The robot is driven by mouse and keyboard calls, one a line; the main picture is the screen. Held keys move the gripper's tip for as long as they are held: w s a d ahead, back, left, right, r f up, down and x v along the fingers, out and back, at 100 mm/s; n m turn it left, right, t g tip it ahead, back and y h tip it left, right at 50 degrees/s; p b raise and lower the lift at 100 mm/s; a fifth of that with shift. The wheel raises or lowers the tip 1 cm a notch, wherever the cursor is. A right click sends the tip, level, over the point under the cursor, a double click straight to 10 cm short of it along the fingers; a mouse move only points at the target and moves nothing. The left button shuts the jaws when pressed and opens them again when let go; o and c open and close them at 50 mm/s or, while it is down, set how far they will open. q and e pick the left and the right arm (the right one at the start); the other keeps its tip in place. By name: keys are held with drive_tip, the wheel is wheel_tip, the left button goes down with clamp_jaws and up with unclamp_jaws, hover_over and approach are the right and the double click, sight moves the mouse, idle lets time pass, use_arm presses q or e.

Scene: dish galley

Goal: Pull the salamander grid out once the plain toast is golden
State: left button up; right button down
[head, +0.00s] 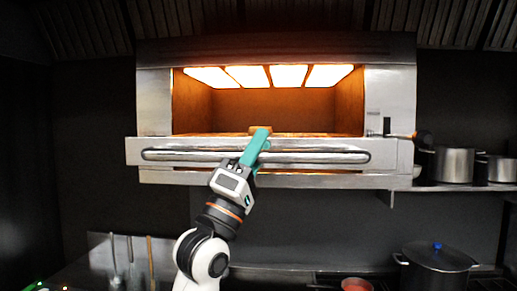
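The salamander (390,88) stands ahead with its heating panels glowing bright white-orange. The grid lies at the mouth of the orange-lit chamber, seen nearly edge-on. The toast (260,129) shows as a thin brown strip at the chamber's front, partly hidden by my finger; its upper face and browning cannot be judged. A long steel bar handle (320,157) runs across the front. My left gripper (260,148), with teal fingers, is at the middle of this bar, one finger crossing in front of it. Whether it grips the bar is unclear. My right gripper is out of view.
A dark-knobbed lever (423,138) sticks out at the salamander's right. Steel pots (452,165) stand on a shelf at right. A large lidded pot (436,257) and a red pan (356,285) are below. Utensils (131,255) hang at lower left.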

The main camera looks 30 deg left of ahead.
use_arm(q)
drive_tip(key=b+v, duration=0.5)
drive_tip(key=v, duration=0.6)
drive_tip(key=shift+s+f, duration=0.2)
drive_tip(key=shift+f, duration=0.05)
